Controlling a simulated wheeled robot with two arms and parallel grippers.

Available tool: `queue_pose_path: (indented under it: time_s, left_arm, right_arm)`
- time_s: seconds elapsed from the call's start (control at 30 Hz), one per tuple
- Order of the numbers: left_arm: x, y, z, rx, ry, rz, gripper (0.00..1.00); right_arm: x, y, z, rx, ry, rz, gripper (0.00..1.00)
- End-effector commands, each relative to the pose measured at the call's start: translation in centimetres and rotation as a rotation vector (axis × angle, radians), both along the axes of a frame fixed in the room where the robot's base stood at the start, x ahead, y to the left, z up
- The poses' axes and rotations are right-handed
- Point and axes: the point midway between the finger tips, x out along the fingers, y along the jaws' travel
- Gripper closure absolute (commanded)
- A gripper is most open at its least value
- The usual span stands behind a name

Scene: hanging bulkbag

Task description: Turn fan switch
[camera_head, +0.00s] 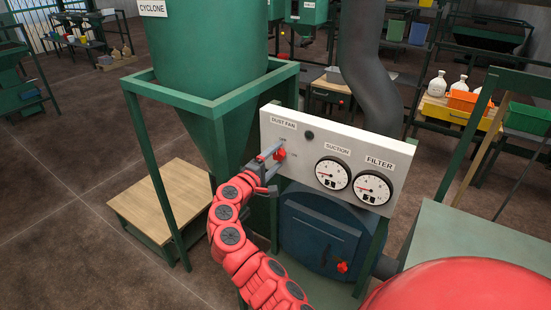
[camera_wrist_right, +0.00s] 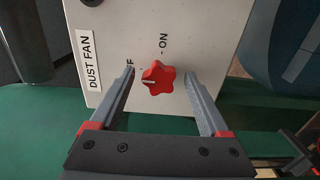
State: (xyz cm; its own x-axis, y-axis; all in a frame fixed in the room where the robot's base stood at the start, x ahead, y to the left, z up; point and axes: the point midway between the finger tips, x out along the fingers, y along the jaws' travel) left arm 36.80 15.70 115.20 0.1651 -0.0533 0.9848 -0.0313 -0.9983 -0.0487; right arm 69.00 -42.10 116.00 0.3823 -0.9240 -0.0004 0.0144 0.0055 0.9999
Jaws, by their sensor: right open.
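The fan switch is a red star-shaped knob (camera_head: 280,154) on a white panel (camera_head: 300,138), below the "DUST FAN" label (camera_head: 283,123). My right gripper (camera_head: 269,160) is open at the panel. In its wrist view the two fingers (camera_wrist_right: 159,75) stand on either side of the knob with gaps; I cannot tell whether the tips touch the panel. My left gripper is not in view.
Two gauges (camera_head: 333,173), "SUCTION" and "FILTER", sit right of the knob. A dark blue round-fronted vessel (camera_head: 318,238) with a red handle (camera_head: 342,267) is below. A green cyclone (camera_head: 205,45) on its frame and a wooden platform (camera_head: 165,198) are at left.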

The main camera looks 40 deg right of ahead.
Motion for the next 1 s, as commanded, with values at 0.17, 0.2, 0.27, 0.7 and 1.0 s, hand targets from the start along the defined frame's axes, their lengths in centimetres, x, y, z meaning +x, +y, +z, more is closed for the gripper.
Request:
queue_pose_path:
  time_s: [0.17,0.2,0.27,0.7,1.0]
  left_arm:
    - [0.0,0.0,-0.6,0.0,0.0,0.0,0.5]
    - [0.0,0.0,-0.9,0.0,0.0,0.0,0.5]
    - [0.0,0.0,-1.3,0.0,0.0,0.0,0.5]
    - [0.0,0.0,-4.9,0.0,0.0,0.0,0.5]
    - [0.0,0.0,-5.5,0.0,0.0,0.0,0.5]
  right_arm:
    - [-0.3,1.3,-0.1,-0.002,-0.004,0.007,0.2]
    - [-0.6,1.9,-0.1,-0.003,-0.003,0.006,0.2]
    - [-1.1,2.9,-0.4,-0.002,-0.002,0.005,0.2]
    - [-5.3,13.4,-0.3,0.0,-0.002,0.009,0.2]
    - [-6.6,16.0,0.0,-0.001,0.0,0.002,0.2]
